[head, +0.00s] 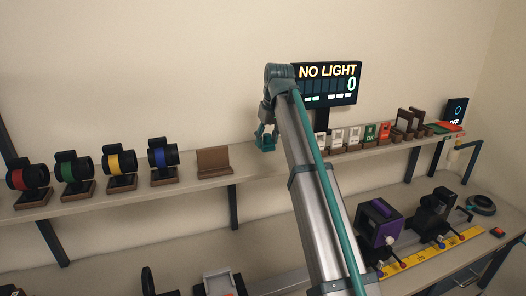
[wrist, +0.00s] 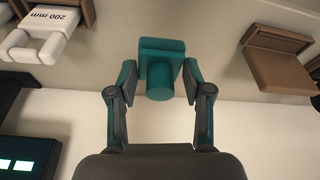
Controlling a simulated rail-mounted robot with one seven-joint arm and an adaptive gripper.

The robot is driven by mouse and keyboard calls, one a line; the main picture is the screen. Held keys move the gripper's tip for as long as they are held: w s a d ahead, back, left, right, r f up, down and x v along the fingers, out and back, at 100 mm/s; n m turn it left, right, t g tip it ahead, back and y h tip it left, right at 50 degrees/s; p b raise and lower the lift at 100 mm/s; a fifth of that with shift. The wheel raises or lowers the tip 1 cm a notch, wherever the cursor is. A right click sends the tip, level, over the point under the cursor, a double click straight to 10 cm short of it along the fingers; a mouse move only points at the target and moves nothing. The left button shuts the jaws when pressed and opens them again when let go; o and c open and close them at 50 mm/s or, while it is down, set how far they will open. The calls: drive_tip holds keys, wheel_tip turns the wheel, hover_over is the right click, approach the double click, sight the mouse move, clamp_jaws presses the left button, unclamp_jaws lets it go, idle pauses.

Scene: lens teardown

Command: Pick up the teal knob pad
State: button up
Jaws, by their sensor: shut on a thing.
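The teal knob pad (wrist: 162,47) is a square-edged block with a round knob (wrist: 160,84) on it. In the wrist view it sits between the two fingertips of my gripper (wrist: 159,76), which is shut on it. In the head view my gripper (head: 266,137) hangs at the upper shelf, right of an empty brown stand. The pad and the teal fingers are too small and alike there to tell apart. I cannot tell whether the pad touches the shelf.
The brown stand (head: 214,161) and several colour-banded lenses (head: 120,164) line the shelf to the left. Small labelled cards (head: 338,138) stand to the right, below a "NO LIGHT" display (head: 328,84). A bench below holds a purple-sided device (head: 380,222) and a yellow rule (head: 432,254).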

sight(272, 144)
drive_tip(key=s+d+r, duration=0.1)
drive_tip(key=r, duration=0.1)
drive_tip(key=s+d+r+b, duration=0.1)
drive_tip(key=shift+d+r, duration=0.35)
drive_tip(key=s+d+r+b, duration=0.2)
drive_tip(key=s+d+r, duration=0.2)
drive_tip(key=s+d, duration=0.1)
drive_tip(key=shift+s+d+b, duration=0.35)
drive_tip(key=shift+s+d, duration=0.05)
drive_tip(key=shift+d, duration=0.5)
